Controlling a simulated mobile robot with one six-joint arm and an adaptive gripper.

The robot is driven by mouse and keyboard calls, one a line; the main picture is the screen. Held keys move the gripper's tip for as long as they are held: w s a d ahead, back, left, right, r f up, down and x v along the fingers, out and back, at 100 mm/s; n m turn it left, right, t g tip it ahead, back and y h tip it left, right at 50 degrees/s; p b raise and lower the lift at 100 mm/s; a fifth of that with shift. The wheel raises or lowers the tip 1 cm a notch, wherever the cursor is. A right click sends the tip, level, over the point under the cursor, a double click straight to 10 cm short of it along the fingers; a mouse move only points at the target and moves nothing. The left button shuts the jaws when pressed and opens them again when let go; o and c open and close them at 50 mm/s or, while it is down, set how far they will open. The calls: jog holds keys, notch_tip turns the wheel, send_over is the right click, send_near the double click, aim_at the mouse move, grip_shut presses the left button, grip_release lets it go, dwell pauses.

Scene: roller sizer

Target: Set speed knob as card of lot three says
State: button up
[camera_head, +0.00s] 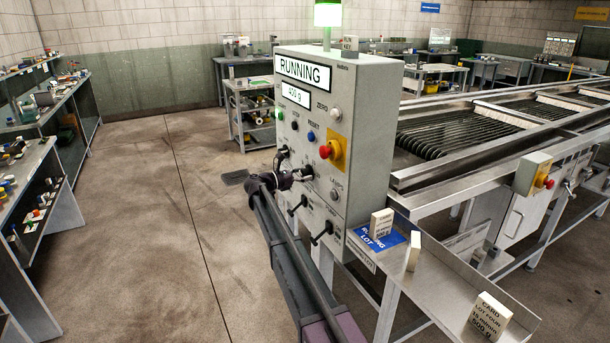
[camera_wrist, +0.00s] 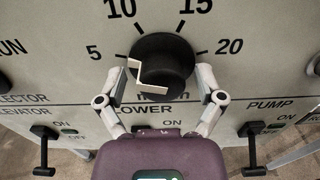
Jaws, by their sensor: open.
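The black speed knob (camera_wrist: 161,62) sits on the panel under the figures 5, 10, 15 and 20. A pale L-shaped mark shows at the left of its face; its exact setting is unclear. My gripper (camera_wrist: 159,84) is open, with its fingers at the knob's left and right lower sides; contact is unclear. In the head view my gripper (camera_head: 283,178) is at the panel's lower left. A card (camera_head: 381,223) stands on the blue "RUNNING LOT" plate (camera_head: 370,242); its lot is too small to read. Another card (camera_head: 488,316) reads lot four, 15 m/min, 500 g.
A third card (camera_head: 414,250) stands nearly edge-on on the steel shelf (camera_head: 447,275). The control cabinet (camera_head: 325,110) shows "RUNNING" and bears a red stop button (camera_head: 326,152). Power (camera_wrist: 146,132) and pump (camera_wrist: 252,145) levers are below the knob. Open floor is at left.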

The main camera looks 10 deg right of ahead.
jog(key=c, duration=1.1)
jog(key=shift+d, duration=0.1)
jog(key=shift+c, duration=0.2)
jog(key=shift+w+m, duration=0.1)
jog(key=shift+m, duration=0.3)
jog(key=m, duration=0.4)
jog(key=shift+r, duration=0.1)
jog(key=m, duration=0.5)
jog(key=shift+w, duration=0.1)
